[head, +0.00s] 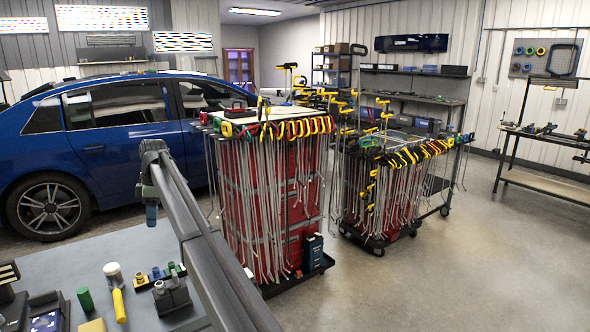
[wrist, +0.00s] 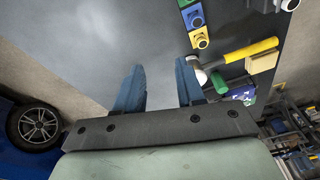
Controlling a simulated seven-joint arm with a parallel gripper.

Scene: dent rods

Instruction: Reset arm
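My gripper (wrist: 158,78) shows two blue fingers spread apart with nothing between them in the wrist view. My arm crosses the head view from the bottom middle up to the left. No rod is in the gripper. Many metal dent rods (head: 262,200) with coloured handles hang on a red cart, and more hang on a second cart (head: 385,190) to its right.
A hammer with a yellow handle (head: 119,305), a green cylinder (head: 85,299) and small blue and yellow parts (wrist: 194,18) lie on the bench. A blue car (head: 110,135) stands behind. The floor at the right is clear, before a side bench (head: 550,182).

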